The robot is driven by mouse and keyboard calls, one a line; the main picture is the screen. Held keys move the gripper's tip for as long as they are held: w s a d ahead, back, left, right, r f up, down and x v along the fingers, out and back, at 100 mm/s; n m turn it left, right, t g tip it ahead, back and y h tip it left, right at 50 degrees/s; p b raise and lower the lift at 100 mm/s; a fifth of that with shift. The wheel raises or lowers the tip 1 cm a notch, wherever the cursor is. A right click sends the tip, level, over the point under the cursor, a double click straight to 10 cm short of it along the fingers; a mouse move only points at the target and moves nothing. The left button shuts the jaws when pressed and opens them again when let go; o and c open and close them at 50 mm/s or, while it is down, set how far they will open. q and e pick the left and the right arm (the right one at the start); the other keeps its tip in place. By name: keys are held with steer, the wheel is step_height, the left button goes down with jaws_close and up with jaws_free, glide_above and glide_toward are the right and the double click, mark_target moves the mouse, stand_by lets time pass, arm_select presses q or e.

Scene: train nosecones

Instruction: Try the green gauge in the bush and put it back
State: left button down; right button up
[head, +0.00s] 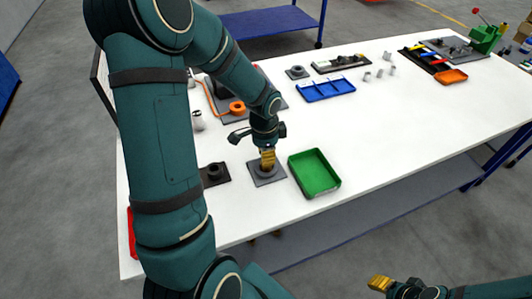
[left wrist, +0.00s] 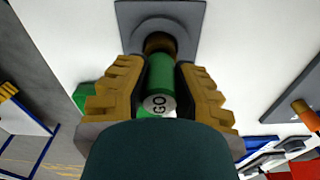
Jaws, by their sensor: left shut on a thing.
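My left gripper (head: 267,158) is over a grey square plate (head: 266,180) near the table's front edge. In the left wrist view, its yellow fingers (left wrist: 160,95) are shut on the green gauge (left wrist: 161,74), whose pale end reads GO. The gauge points at the bronze bush (left wrist: 160,42) on the plate and overlaps it in the picture. I cannot tell how deep it sits in the bush. In the head view, the fingers hide the gauge. My right gripper (head: 380,283) is off the table at the bottom right; its opening is unclear.
An open green tray (head: 316,184) stands just right of the plate. A dark block with a round hole (head: 214,173) lies to its left. Farther back are a blue tray (head: 327,89) and an orange ring (head: 237,107). The table's right middle is clear.

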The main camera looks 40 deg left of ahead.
arm_select(q)
steer(key=shift+f+b, duration=0.3)
steer(key=shift+f, duration=0.15)
arm_select(e)
steer(key=shift+f, duration=0.3)
stand_by(0.6)
steer(key=shift+s, duration=0.15)
stand_by(0.8)
arm_select(q)
steer(key=shift+r, duration=0.2)
steer(key=shift+r+p, duration=2.15)
steer(key=shift+r, duration=0.35)
steer(key=shift+r+p, duration=0.9)
steer(key=shift+r, duration=0.2)
arm_select(e)
step_height(320, 180, up, 6)
steer(key=w, duration=0.1)
steer(key=shift+d+r, duration=0.1)
